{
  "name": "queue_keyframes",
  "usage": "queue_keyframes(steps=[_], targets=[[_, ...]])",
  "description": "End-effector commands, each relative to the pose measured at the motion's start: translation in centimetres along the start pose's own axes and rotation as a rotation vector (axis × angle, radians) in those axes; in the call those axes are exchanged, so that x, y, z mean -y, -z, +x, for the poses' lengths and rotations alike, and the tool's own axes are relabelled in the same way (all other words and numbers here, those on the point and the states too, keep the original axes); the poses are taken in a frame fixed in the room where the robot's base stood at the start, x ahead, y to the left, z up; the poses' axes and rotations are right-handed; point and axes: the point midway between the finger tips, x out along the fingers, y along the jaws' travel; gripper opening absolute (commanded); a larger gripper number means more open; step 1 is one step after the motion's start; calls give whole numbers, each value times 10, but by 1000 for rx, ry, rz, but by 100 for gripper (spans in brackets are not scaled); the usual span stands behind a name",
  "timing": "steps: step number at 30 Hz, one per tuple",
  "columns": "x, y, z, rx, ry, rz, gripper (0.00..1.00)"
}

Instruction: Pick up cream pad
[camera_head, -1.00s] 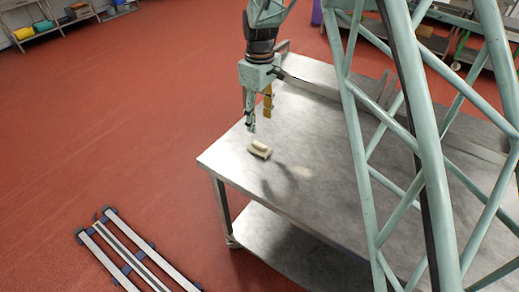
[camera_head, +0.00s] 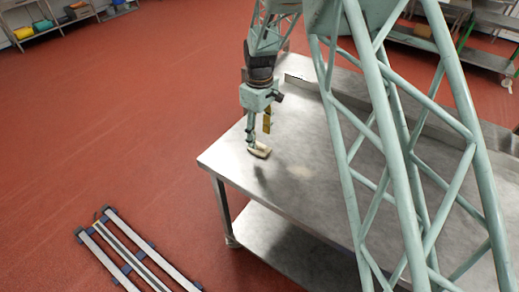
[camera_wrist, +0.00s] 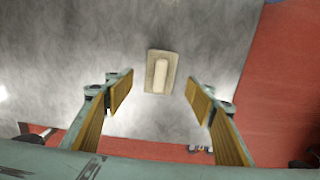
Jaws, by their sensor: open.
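The cream pad (camera_head: 260,151) lies on the steel table (camera_head: 335,200) near its left corner. In the wrist view the cream pad (camera_wrist: 161,71) is a small block with a raised, rounded ridge along its middle. It lies ahead of my gripper and centred between the fingers. My gripper (camera_head: 259,138) is just above the pad in the head view, and its fingers partly cover the pad there. In the wrist view my gripper (camera_wrist: 155,100) is open with nothing between its fingers. Its finger pads are yellow-brown.
The table top around the pad is bare, with a pale patch (camera_head: 300,171) to its right. The table edge is close by, with red floor (camera_head: 110,130) beyond. Floor rails (camera_head: 135,250) lie at the lower left. Shelves with bins (camera_head: 40,26) stand far off.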

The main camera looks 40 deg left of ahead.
Motion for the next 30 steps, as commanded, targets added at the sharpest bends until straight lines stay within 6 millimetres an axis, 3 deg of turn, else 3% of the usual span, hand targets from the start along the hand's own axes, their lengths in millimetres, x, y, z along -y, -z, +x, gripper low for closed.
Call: queue_keyframes(steps=[17,30], targets=[[0,0,8,1,1,0,50],[0,0,48,1,1,0,50]])
